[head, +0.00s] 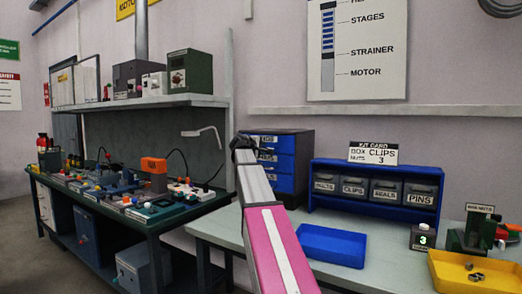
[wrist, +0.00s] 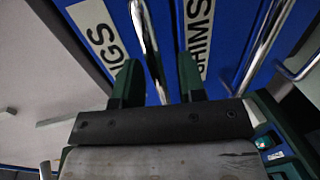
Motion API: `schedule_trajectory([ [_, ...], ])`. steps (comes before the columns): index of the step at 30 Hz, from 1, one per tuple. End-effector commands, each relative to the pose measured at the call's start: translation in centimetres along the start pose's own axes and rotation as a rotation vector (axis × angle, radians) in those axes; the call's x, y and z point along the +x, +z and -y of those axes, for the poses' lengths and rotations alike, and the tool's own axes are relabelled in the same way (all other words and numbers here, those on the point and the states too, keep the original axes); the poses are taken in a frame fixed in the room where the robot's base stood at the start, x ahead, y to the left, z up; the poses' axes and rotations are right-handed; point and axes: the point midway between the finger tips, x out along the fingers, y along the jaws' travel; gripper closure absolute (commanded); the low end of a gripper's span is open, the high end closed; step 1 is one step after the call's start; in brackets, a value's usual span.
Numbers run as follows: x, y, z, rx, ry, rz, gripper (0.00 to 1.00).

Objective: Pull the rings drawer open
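The rings drawer (head: 267,139) is the top drawer of a small blue cabinet (head: 301,150) with a dark casing, on the bench in the head view. Its face (wrist: 125,12) and part of its label, ending in "NGS", show in the wrist view, beside the "SHIMS" drawer (wrist: 222,65). My gripper (wrist: 158,72) is at the drawer front, its two green fingers apart. The chrome handle (wrist: 146,42) of the rings drawer runs between them, with no clear contact on either side. In the head view my arm hides part of the cabinet, and the drawer looks closed.
A blue rack (head: 318,202) with labelled bins stands right of the cabinet. A blue tray (head: 332,246) and a yellow tray (head: 480,275) lie in front on the bench. Another chrome handle (wrist: 263,45) lies close to my right finger.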

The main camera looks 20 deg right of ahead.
Motion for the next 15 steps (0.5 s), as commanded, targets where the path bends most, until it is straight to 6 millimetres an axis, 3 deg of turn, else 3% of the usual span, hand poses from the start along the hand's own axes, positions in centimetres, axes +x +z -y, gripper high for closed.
schedule_trajectory([
  [6, 0.0, 0.0, 0.02, 0.0, 0.0, 0.0, 0.63],
  [9, 0.0, 0.0, 0.02, 0.0, 0.0, 0.0, 0.95],
  [10, 0.0, 0.0, 0.03, 0.0, 0.0, 0.0, 1.0],
  [15, -0.05, 0.01, 0.05, 0.0, 0.0, 0.0, 1.0],
])
